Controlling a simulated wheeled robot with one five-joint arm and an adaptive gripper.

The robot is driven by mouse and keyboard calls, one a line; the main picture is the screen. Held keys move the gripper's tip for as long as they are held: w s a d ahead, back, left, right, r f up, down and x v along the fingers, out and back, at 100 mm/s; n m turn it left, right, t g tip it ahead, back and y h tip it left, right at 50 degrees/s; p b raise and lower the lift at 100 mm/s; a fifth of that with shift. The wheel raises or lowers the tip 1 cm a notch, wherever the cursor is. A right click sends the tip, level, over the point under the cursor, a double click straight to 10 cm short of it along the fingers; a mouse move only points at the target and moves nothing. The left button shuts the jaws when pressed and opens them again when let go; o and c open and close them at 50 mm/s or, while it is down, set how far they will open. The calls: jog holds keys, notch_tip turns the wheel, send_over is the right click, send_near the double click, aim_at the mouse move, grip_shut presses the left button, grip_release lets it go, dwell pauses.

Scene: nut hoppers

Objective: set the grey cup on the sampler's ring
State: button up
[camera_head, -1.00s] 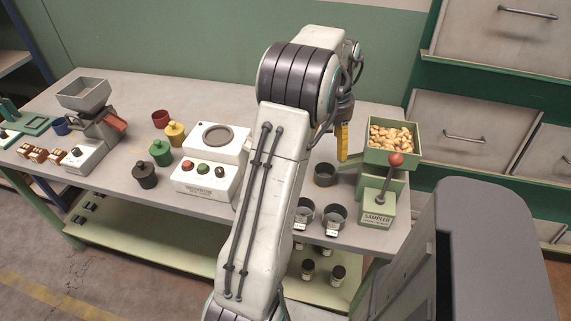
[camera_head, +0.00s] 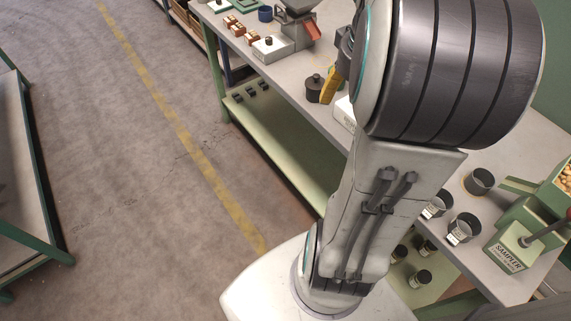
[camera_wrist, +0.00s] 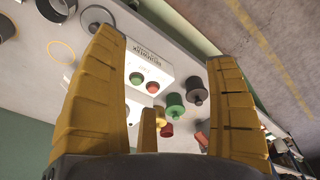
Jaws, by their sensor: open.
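My gripper (camera_wrist: 164,45) is open and empty in the wrist view, its yellow fingers apart over the bench. In the head view my gripper (camera_head: 331,86) is partly hidden by my arm. A plain dark grey cup (camera_head: 480,182) stands upright on the bench, left of the green sampler (camera_head: 510,245). Two grey cups with white labels, one (camera_head: 437,207) and another (camera_head: 464,229), stand near the front edge. A thin orange ring (camera_wrist: 74,57) is marked on the bench and looks bare in the wrist view.
A white box with green and red buttons (camera_wrist: 149,75) lies below my gripper. A green canister (camera_wrist: 175,106) and other coloured ones stand beside it. A hopper (camera_head: 297,22) is at the bench's far end. The floor (camera_head: 120,160) at left is open.

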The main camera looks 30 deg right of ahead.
jog(key=s+a+f+n+t, duration=0.1)
jog(key=s+a+n, duration=0.1)
jog(key=a, duration=0.8)
jog(key=s+a+f+n+y, duration=0.1)
jog(key=s+a+n, duration=0.2)
jog(key=a, duration=0.7)
jog(key=shift+a+f+n+t, duration=0.15)
jog(key=shift+n+t, duration=0.25)
jog(key=shift+n, duration=0.4)
jog(key=shift+s, duration=0.1)
notch_tip(320, 180, up, 5)
jog(key=p, duration=0.4)
jog(key=shift+f, duration=0.15)
